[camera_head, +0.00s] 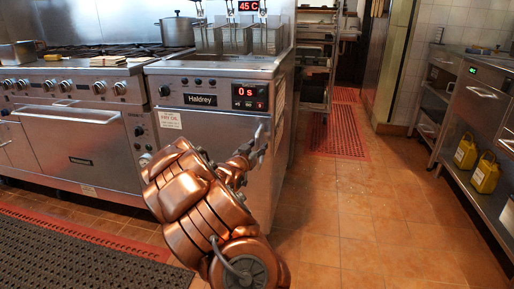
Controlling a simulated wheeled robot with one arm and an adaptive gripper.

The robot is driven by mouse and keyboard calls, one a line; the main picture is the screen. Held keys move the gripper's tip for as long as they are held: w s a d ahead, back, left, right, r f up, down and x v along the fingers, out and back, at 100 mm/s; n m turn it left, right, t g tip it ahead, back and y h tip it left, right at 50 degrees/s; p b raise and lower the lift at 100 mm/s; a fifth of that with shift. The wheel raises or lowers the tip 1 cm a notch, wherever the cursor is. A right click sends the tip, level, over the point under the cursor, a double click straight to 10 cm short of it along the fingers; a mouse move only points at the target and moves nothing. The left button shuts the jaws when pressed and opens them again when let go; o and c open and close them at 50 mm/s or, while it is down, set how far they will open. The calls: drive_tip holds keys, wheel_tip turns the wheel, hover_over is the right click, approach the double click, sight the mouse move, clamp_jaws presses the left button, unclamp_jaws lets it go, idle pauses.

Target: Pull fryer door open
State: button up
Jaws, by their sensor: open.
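The fryer (218,85) is a steel cabinet with a "Haldrey" label and a red display reading "0 s". Its front door (208,130) lies below the control panel and looks closed. My copper arm hides most of the door's lower part. My gripper (259,145) is open at the right side of the fryer front, near the door's upper right. I cannot tell whether it touches the door or a handle there.
Wire baskets (236,38) stand on top of the fryer. A range (70,115) with an oven and a pot (177,30) adjoins it on the left. A dark mat (70,255) lies front left. Tiled floor (370,220) is clear to the right, up to a steel counter (478,100) with yellow containers (484,175).

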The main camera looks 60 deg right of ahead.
clamp_jaws()
idle(0.4)
drive_tip(key=shift+a, duration=0.1)
